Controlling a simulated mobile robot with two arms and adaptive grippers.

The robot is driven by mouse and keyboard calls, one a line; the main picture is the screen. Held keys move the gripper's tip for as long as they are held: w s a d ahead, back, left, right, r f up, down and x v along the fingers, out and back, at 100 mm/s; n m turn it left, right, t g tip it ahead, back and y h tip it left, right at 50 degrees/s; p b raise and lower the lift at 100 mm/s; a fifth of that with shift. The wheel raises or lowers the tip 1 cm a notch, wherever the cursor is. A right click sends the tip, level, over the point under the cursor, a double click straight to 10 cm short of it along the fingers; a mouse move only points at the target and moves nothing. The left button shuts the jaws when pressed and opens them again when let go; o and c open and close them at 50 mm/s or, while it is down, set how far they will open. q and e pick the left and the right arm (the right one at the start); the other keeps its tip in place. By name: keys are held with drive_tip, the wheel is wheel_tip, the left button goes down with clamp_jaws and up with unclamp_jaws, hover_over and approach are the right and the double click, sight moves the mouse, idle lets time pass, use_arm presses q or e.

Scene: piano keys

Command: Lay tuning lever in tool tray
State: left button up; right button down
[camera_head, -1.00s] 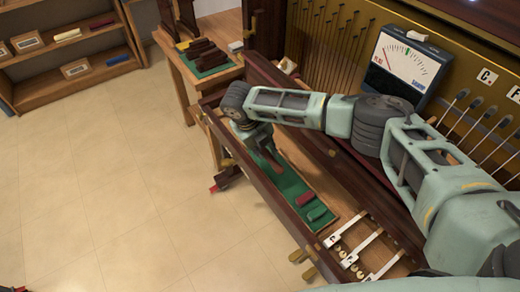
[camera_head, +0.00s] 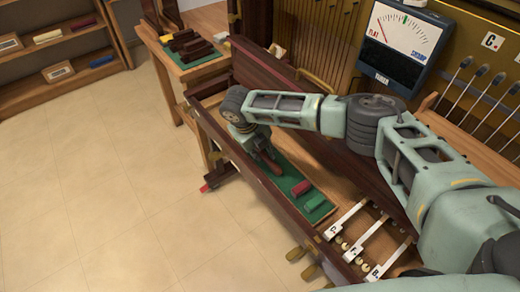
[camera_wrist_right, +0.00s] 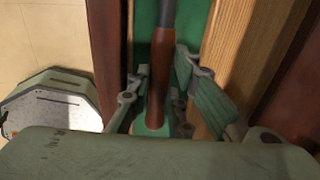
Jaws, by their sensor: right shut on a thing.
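My right gripper (camera_head: 262,150) is shut on the tuning lever and points down over a green-lined strip (camera_head: 330,207) in the open piano front, which I take for the tool tray. The lever's brown handle (camera_head: 271,166) shows below the gripper. In the right wrist view the brown wooden handle (camera_wrist_right: 161,65) sits between the fingers (camera_wrist_right: 160,95), with a dark shaft beyond it over the green lining (camera_wrist_right: 145,20). I cannot tell whether the lever touches the lining. My left gripper is not in view.
White lettered keys (camera_head: 348,216) lie right of the green strip. A dark wooden rail (camera_head: 250,180) runs along its front. A tuning meter (camera_head: 400,45) stands behind my arm. A side table (camera_head: 165,50) holds dark blocks. Shelves (camera_head: 60,50) stand at the far left.

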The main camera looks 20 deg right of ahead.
drive_tip(key=shift+f, duration=0.15)
drive_tip(key=c, duration=1.5)
unclamp_jaws()
drive_tip(key=p+v, duration=0.7)
drive_tip(key=shift+s+a, duration=0.2)
drive_tip(key=shift+a, duration=0.3)
